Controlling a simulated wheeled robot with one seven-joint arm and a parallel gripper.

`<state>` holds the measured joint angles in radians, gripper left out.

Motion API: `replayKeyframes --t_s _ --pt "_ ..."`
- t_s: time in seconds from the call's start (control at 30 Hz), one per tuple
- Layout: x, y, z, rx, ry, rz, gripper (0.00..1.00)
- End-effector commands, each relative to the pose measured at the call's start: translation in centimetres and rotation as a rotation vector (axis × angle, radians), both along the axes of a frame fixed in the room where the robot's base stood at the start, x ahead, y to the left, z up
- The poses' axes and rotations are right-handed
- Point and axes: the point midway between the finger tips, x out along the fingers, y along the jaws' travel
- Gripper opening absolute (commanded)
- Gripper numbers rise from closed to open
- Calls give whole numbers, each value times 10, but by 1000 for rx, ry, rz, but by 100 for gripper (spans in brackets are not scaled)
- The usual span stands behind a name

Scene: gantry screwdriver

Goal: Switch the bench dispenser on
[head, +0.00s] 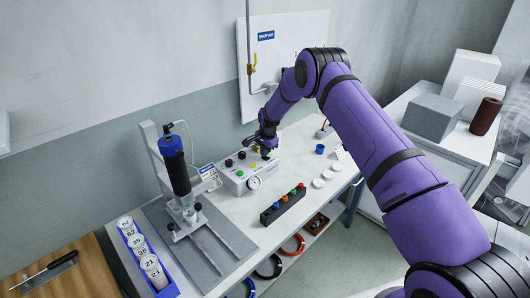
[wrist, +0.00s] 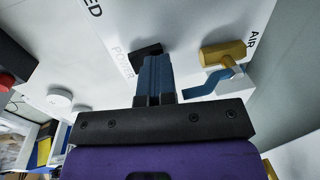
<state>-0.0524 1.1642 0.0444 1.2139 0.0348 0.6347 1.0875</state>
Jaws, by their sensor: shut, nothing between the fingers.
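The bench dispenser (head: 234,181) is a white box with a round gauge (head: 254,183) and coloured knobs on the bench in the head view. In the wrist view its white panel (wrist: 75,45) carries a black switch (wrist: 146,48) beside the word POWER. My gripper (wrist: 155,60) is shut and empty, with its blue-grey fingertips right at the switch's lower edge. I cannot tell whether they touch it or which way the switch is set. In the head view my gripper (head: 267,148) is over the box's far right end and hides part of it.
In the head view a dispensing stand (head: 175,165) is left of the box. A dark rack (head: 283,205) with coloured caps lies in front.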

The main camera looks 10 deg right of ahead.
Motion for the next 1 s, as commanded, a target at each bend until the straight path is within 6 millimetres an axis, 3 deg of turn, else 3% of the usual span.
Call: replayKeyframes --t_s 0.4,0.77,1.0 --pt "-16 -8 -1 -1 10 -1 0" --pt "-15 -8 1 -1 5 -1 0" --pt "-15 -18 27 -1 3 -1 0"
